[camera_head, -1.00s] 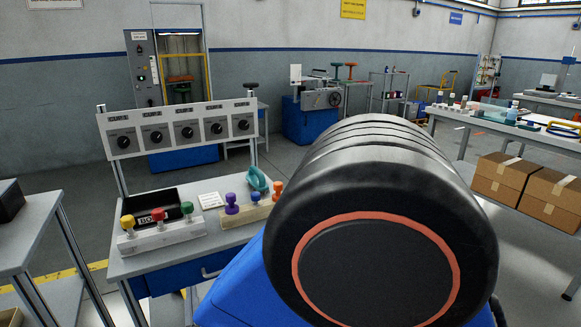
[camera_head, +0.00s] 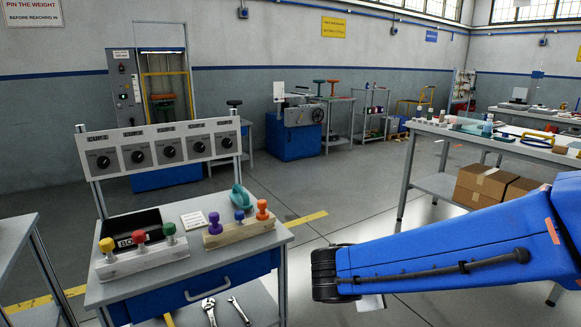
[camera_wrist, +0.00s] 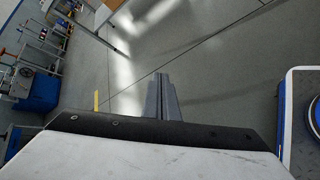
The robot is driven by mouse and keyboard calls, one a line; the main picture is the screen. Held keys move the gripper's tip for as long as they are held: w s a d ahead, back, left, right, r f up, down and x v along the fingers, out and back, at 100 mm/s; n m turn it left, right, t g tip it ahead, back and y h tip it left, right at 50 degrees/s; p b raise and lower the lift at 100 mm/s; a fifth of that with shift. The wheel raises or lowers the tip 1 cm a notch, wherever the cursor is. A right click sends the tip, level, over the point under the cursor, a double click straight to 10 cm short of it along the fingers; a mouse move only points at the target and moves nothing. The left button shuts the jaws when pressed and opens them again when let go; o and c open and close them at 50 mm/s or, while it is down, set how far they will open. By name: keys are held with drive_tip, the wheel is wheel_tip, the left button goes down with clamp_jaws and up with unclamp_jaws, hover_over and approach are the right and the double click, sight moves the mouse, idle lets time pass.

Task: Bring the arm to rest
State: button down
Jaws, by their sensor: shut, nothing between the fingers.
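My blue arm (camera_head: 440,255) reaches in from the right edge of the head view, above the floor and to the right of the workbench. Its black joint (camera_head: 325,275) is at the left end of the visible link. In the wrist view my gripper (camera_wrist: 160,78) shows as two grey fingers lying together, with nothing between them and bare floor beyond. In the head view the gripper is mostly hidden behind the arm.
The workbench (camera_head: 250,246) at left holds a dial panel (camera_head: 160,150), a white rack (camera_head: 142,260) and a wooden rack (camera_head: 240,230) of coloured knobs. Cardboard boxes (camera_head: 485,182) sit under the table at right. Open floor (camera_head: 350,215) lies between them.

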drive_tip(key=s+d+m+g+y, duration=0.3)
drive_tip(key=s+d+m+g, duration=0.1)
drive_tip(key=s+d+m, duration=0.5)
drive_tip(key=s+a+r+m+t+y, duration=0.1)
drive_tip(key=s+a+r+m+y, duration=0.1)
drive_tip(key=s+m+y, duration=0.3)
drive_tip(key=s+a+m, duration=0.1)
drive_tip(key=s+m, duration=0.1)
drive_tip(key=s, duration=0.1)
drive_tip(key=shift+s, duration=0.25)
